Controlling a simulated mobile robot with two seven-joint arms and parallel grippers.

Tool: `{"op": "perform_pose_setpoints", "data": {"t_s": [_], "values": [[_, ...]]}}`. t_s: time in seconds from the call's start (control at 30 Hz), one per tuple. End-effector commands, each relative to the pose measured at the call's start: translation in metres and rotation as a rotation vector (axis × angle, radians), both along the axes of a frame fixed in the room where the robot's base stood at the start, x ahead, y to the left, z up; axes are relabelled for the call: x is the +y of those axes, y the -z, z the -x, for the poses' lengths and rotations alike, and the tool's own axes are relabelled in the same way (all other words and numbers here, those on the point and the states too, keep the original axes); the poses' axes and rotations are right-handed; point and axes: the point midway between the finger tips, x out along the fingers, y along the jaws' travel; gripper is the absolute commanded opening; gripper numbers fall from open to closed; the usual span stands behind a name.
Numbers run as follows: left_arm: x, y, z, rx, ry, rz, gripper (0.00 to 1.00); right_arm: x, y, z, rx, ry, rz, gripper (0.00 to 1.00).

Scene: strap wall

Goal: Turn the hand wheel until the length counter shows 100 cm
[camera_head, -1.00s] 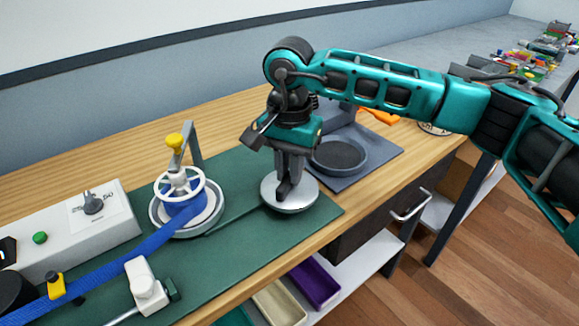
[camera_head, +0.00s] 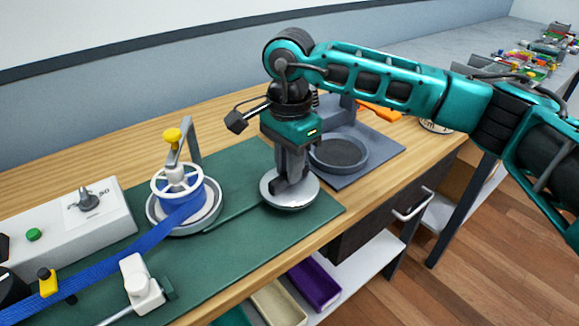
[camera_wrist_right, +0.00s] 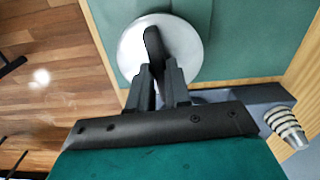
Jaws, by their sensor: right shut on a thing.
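The hand wheel (camera_head: 300,201) is a silver disc on the green mat. Its black handle (camera_wrist_right: 153,42) shows in the right wrist view. My right gripper (camera_head: 286,188) points down over the wheel, and its fingers are shut on the handle; the right wrist view shows the fingertips (camera_wrist_right: 158,82) around its near end. The blue strap (camera_head: 130,245) runs from the lower left onto a spool under a white spoked ring (camera_head: 178,184). A grey box (camera_head: 75,228) has a knob and a green button. No counter reading is legible. My left gripper is not in view.
A yellow-knobbed post (camera_head: 173,136) stands by the spool. A white clamp (camera_head: 141,284) sits near the front. A grey dish stand (camera_head: 338,154) is just right of the wheel, behind my arm. Purple bin (camera_head: 314,283) lies below the table edge.

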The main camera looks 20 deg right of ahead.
Motion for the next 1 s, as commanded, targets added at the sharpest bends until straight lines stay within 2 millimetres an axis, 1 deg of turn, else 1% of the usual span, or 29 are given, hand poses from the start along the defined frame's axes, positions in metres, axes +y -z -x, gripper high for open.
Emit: {"op": "perform_pose_setpoints", "data": {"t_s": [0.17, 0.5, 0.53, 0.77, 1.0], "values": [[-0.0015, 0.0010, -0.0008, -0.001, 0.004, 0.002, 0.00, -0.0002, -0.0002, -0.0001, 0.000, 0.072, 0.001, 0.00], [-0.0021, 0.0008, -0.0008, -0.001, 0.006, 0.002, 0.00, -0.0001, -0.0006, 0.0000, 0.000, 0.078, 0.001, 0.00], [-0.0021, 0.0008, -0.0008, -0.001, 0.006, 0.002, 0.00, -0.0001, -0.0007, 0.0000, 0.000, 0.078, 0.001, 0.20], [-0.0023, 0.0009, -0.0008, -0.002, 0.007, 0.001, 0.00, -0.0001, -0.0004, 0.0000, 0.000, 0.077, 0.001, 0.42], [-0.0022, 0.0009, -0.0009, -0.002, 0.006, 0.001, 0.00, 0.0000, -0.0008, 0.0000, 0.000, 0.077, 0.000, 0.43]]}}
